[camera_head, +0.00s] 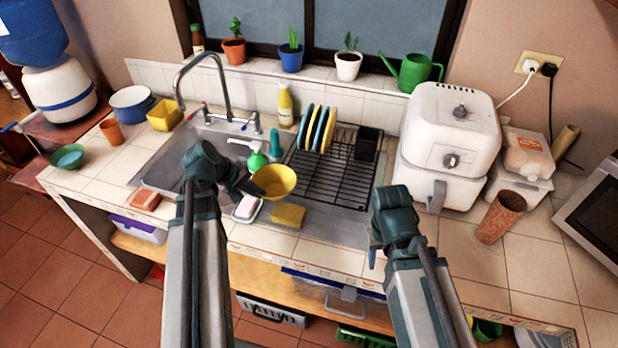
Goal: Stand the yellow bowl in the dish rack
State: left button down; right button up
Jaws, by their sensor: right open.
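The yellow bowl (274,181) is at the front edge of the sink, beside the rack's front left. My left gripper (250,187) is at the bowl's left rim and appears shut on it; its fingertips are partly hidden. The black wire dish rack (335,178) stands on the drainboard right of the sink. Several blue and yellow plates (318,128) stand upright at its back left, and a dark holder (367,143) is at its back right. The rack's front and middle are bare. My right gripper (375,250) is open and empty near the counter's front edge.
A sponge (288,215) and a soap dish (246,208) lie near the bowl. A white air fryer (448,145) stands right of the rack, with a brown cup (501,217) nearby.

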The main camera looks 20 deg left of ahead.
aim_at(289, 170)
pick_arm(q)
jog(key=w+d, duration=0.2)
jog(key=w, duration=0.2)
jog(key=w+d+f, duration=0.1)
jog(key=w+d, duration=0.1)
jog(key=w, duration=0.1)
jog(key=w+d+b, duration=0.1)
jog(key=w, duration=0.3)
jog(key=shift+w+d+f, duration=0.15)
jog(key=shift+w+d, duration=0.15)
jog(key=shift+d, duration=0.1)
pick_arm(e)
jog(key=shift+f, duration=0.6)
pick_arm(q)
jog(key=shift+w+d, duration=0.15)
jog(key=shift+w, duration=0.15)
jog(key=f+b, duration=0.3)
jog(key=shift+w+d+f+b, duration=0.2)
jog(key=shift+w+f+b, duration=0.05)
jog(key=shift+f+b, duration=0.1)
pick_arm(e)
notch_tip(289, 170, down, 4)
jog(key=shift+r, duration=0.15)
